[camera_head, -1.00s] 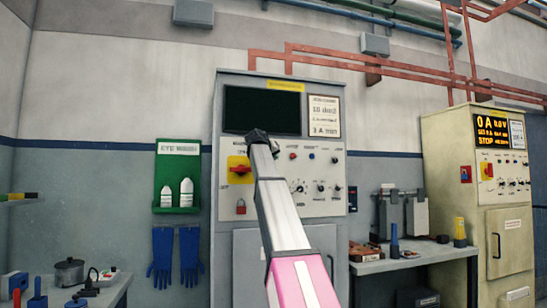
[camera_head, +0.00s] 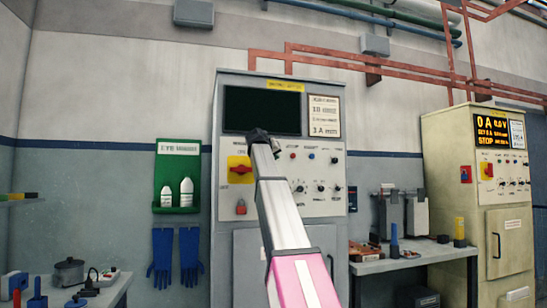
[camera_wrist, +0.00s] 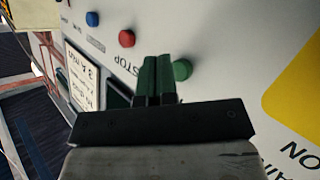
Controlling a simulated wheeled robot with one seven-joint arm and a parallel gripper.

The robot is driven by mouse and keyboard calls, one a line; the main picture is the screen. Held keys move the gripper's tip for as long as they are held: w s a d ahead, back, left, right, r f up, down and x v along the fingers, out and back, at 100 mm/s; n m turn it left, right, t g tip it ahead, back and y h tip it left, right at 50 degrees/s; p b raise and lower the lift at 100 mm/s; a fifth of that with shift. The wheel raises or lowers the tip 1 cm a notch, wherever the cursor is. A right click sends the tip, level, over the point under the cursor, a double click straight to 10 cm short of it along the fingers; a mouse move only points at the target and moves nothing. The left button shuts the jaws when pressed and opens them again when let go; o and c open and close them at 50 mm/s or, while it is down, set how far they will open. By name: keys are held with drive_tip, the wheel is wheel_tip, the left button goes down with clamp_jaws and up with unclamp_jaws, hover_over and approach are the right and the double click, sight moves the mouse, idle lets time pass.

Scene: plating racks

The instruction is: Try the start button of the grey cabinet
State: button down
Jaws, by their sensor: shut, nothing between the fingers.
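The grey cabinet (camera_head: 225,200) stands against the wall in the head view, with a dark screen above a pale control panel. In the wrist view a green button (camera_wrist: 182,69) sits on that panel; its label is hidden. A red button (camera_wrist: 127,38) and a blue button (camera_wrist: 92,18) are in the same row, and the word STOP is printed nearby. My gripper (camera_wrist: 157,64) is shut and empty, its green fingertips pointing at the panel just left of the green button. I cannot tell whether they touch the panel or button. The arm hides part of the panel in the head view.
Knobs lie to the right. A cream cabinet (camera_head: 455,170) and a workbench (camera_head: 420,258) stand right; a green eyewash holder (camera_head: 166,178) hangs left.

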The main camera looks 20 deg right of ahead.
drive_tip(key=shift+s, duration=0.15)
drive_tip(key=s, duration=0.4)
drive_tip(key=shift+s, duration=0.4)
idle(0.7)
